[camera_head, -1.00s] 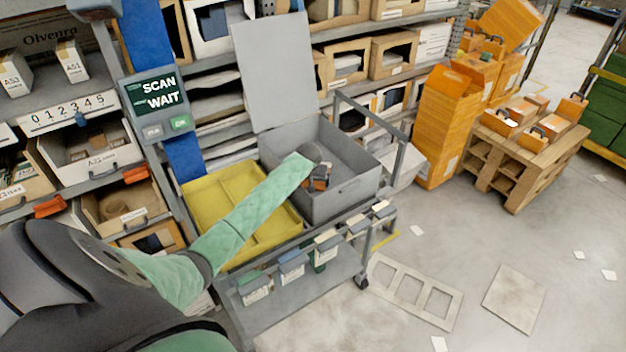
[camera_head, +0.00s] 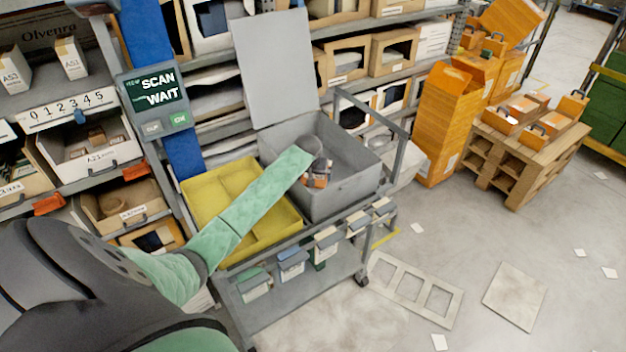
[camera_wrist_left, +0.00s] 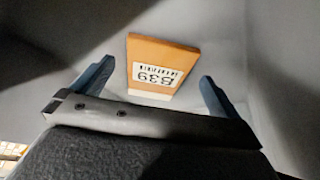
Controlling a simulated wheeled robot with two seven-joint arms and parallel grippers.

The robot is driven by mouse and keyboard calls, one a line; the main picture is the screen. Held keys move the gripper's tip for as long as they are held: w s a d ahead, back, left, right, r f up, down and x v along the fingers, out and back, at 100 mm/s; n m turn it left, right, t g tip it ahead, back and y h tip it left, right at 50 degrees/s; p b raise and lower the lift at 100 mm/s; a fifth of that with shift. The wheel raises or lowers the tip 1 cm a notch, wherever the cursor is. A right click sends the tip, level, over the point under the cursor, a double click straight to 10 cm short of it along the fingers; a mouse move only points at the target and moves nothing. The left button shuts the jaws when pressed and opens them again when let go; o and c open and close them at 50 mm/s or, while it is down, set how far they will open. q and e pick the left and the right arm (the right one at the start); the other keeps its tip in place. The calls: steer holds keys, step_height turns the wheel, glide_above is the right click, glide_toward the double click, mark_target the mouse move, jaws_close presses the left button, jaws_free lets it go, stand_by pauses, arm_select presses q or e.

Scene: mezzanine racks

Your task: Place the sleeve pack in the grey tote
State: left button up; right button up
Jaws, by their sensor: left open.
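The grey tote (camera_head: 348,190) stands open on the cart, its lid (camera_head: 272,70) raised behind it. My left gripper (camera_head: 318,178) is inside the tote, low down, and my arm hides part of it. In the left wrist view the gripper (camera_wrist_left: 155,82) is open, with a finger on each side. My right gripper is out of view.
A yellow divided tray (camera_head: 207,197) sits left of the tote on the cart (camera_head: 262,318). A screen reading SCAN WAIT (camera_head: 157,92) stands at left before the racks. Orange boxes (camera_head: 447,125) and a wooden pallet (camera_head: 510,160) stand right. The floor at front right holds flat panels.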

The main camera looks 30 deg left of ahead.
arm_select(q)
steer(key=b+v, duration=0.1)
steer(key=v, duration=0.7)
steer(key=shift+s+r+b, duration=0.2)
steer(key=shift+r+b, duration=0.15)
steer(key=shift+b, duration=0.05)
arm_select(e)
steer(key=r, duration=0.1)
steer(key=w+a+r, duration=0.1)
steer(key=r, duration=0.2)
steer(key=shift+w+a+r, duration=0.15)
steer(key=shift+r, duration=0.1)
